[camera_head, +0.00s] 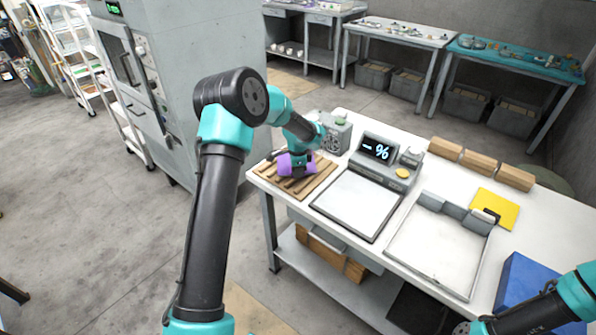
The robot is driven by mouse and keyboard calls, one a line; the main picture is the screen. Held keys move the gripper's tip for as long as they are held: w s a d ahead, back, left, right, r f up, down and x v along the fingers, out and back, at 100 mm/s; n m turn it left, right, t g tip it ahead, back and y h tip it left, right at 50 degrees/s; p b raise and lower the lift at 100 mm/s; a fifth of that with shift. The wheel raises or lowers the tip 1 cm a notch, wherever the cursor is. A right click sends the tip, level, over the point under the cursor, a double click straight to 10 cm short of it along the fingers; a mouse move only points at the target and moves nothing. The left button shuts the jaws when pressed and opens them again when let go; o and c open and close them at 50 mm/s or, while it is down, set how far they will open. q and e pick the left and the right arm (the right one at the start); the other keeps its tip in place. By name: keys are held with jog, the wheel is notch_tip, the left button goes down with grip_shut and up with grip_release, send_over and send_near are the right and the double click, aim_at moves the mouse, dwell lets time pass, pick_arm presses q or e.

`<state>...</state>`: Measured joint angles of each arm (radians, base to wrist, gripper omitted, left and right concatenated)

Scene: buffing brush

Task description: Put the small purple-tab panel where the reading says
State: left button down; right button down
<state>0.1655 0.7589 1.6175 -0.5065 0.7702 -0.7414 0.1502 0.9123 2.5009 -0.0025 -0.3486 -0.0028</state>
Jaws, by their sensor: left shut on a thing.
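My left gripper (296,172) points down over a slatted wooden rack (318,185) at the table's left end. It is shut on a purple piece (283,166), which shows on both sides of the fingers. The gripper hides much of this piece, and I cannot tell whether it touches the slats.
A shallow grey-walled tray (436,255) lies right of the plate. A yellow panel with a dark tab (503,205) and a blue box (530,283) are farther right. Several wooden blocks (480,163) line the back. A grey device (333,134) stands behind the rack.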

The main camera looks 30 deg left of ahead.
pick_arm(q)
jog(key=shift+f, duration=0.15)
jog(key=c, duration=1.6)
grip_release()
jog(key=shift+c, duration=0.2)
jog(key=o, duration=0.5)
notch_tip(320, 180, up, 12)
jog(key=shift+r, duration=0.1)
